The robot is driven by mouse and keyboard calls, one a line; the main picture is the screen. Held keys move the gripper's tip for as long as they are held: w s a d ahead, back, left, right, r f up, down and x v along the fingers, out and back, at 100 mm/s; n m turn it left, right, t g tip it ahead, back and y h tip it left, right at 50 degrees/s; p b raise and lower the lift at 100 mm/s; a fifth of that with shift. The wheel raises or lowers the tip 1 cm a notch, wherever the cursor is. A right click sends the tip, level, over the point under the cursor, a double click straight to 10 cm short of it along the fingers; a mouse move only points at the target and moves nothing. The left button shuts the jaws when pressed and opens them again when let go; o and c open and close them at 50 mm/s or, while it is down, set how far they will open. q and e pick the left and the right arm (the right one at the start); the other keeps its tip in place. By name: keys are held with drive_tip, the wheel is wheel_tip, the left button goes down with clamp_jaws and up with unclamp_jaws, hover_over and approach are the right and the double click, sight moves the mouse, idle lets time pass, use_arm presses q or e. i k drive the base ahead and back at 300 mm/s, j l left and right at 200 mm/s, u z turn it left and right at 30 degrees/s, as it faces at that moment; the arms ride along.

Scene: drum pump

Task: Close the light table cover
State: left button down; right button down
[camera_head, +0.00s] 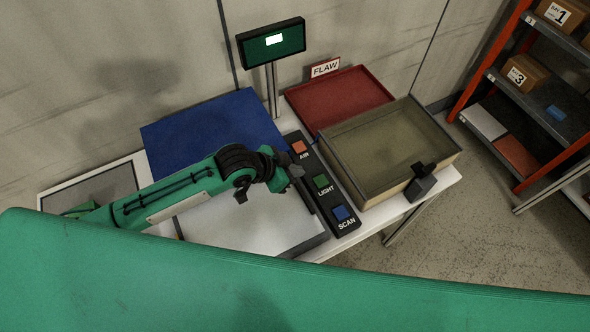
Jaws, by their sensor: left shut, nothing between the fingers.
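A white, flat light surface (245,226) with a dark edge lies at the front of the table, partly hidden by my left arm. Behind it is a flat blue panel (215,125); I cannot tell whether it is a cover or a tray. To the right stands a shallow tan box (385,150) with a dark rim and a murky olive top. A black handle-like block (421,182) is at its front right. My left gripper (293,178) is shut and empty, above the right side of the white surface, by the button strip. My right gripper is out of view.
The button strip (325,185) carries AIR, LIGHT and SCAN buttons. A screen (271,42) on a post and a red FLAW tray (340,97) stand behind. A shelf (530,90) is at far right. My green body part covers the bottom.

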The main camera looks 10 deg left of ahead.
sight(172, 144)
drive_tip(key=k, duration=1.5)
